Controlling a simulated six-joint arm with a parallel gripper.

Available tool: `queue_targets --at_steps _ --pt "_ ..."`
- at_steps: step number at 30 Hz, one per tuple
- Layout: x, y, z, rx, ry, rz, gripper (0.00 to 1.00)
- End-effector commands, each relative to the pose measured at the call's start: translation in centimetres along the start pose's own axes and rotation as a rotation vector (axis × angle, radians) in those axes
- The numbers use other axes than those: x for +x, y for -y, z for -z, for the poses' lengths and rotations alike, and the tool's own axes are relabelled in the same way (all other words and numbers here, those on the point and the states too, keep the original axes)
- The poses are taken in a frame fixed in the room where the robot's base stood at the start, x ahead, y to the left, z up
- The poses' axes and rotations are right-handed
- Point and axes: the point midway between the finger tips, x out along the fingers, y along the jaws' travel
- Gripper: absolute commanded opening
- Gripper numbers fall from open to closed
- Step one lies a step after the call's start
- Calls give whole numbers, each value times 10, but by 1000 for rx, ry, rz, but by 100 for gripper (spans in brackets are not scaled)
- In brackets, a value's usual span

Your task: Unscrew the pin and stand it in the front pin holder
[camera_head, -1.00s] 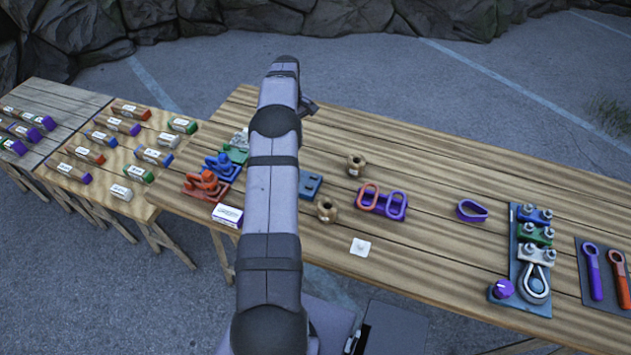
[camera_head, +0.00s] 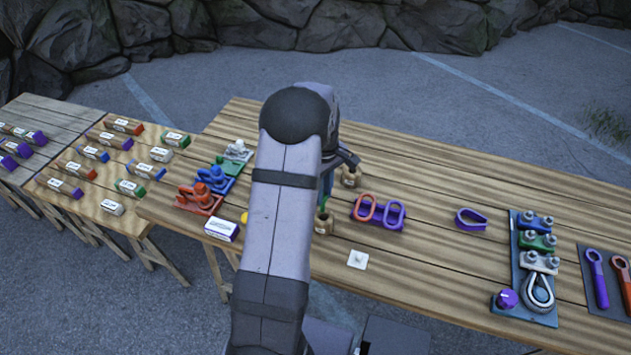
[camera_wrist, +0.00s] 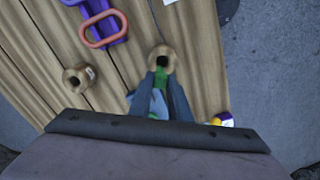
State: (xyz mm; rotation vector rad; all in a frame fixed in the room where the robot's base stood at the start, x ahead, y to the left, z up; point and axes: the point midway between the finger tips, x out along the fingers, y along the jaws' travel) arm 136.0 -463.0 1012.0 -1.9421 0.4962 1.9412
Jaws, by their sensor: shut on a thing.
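My gripper (camera_wrist: 161,80) points down, its fingers shut on a green pin (camera_wrist: 161,76). The wrist view shows the pin's visible part at the near edge of the front pin holder's dark hole; I cannot tell whether it is in the hole or above it. The front pin holder (camera_wrist: 163,54) is a round tan-brown block, also seen in the head view (camera_head: 323,224) just below my gripper. A similar rear holder (camera_head: 351,177) stands behind it and shows at left in the wrist view (camera_wrist: 78,77). My arm hides most of the gripper in the head view.
A purple stand with orange and purple links (camera_head: 379,213) is close right of the holders. A white square (camera_head: 358,260) lies in front. Shackles on red, blue and green bases (camera_head: 213,180) and a white box (camera_head: 221,230) are left. The table between links and purple loop (camera_head: 470,220) is clear.

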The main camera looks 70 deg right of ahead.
Motion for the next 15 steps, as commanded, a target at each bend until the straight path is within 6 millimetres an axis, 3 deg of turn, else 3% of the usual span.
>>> queue_targets --at_steps 15 --pt "4 3 -10 0 0 0 0"
